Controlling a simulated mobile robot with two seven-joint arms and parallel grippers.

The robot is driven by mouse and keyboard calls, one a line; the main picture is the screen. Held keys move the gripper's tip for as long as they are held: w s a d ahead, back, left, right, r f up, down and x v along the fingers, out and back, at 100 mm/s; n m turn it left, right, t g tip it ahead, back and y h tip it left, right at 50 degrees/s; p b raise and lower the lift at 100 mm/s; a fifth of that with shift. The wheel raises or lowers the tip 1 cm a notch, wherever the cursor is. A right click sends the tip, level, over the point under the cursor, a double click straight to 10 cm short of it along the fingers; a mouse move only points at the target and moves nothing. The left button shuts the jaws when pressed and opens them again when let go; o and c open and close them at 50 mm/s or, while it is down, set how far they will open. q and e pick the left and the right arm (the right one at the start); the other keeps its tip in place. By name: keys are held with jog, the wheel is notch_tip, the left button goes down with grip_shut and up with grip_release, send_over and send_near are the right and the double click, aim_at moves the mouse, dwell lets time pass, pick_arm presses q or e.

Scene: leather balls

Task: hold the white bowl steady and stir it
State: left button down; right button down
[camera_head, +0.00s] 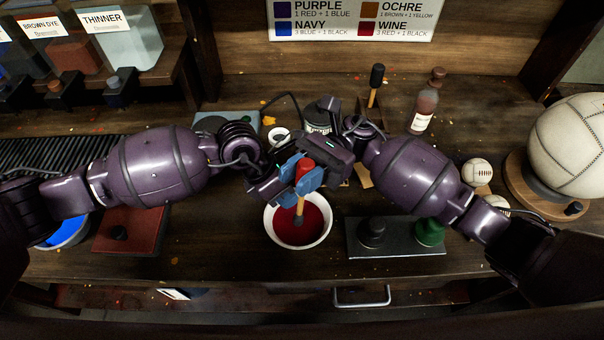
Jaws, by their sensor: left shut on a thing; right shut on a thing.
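The white bowl (270,232) stands on the bench at the middle and holds dark red liquid (312,224). My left gripper (270,194) reaches to the bowl's upper left rim and is shut on it; its fingertips are partly hidden. My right gripper (308,180) has blue fingers shut on a stirring stick (299,208) with a red upper part and a wooden shaft. The stick stands nearly upright, with its dark lower end in the red liquid.
A dark tray (392,250) with black and green pieces stands right of the bowl. A reddish-brown board (128,230) and a bowl of blue liquid (66,234) lie left. A bottle (424,104) stands behind, and a large leather ball (568,145) sits on a stand at right.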

aim_at(301, 165)
jog(key=shift+r, duration=0.1)
jog(key=shift+w+d+r, duration=0.1)
jog(key=shift+w+r, duration=0.1)
jog(key=shift+r, duration=0.85)
jog(key=shift+w+d+r, duration=0.1)
jog(key=shift+w+r, duration=0.1)
jog(key=shift+r, duration=0.85)
pick_arm(q)
jog(key=shift+a, duration=0.1)
pick_arm(e)
jog(key=shift+r, duration=2.5)
pick_arm(q)
jog(key=c, duration=1.2)
grip_release()
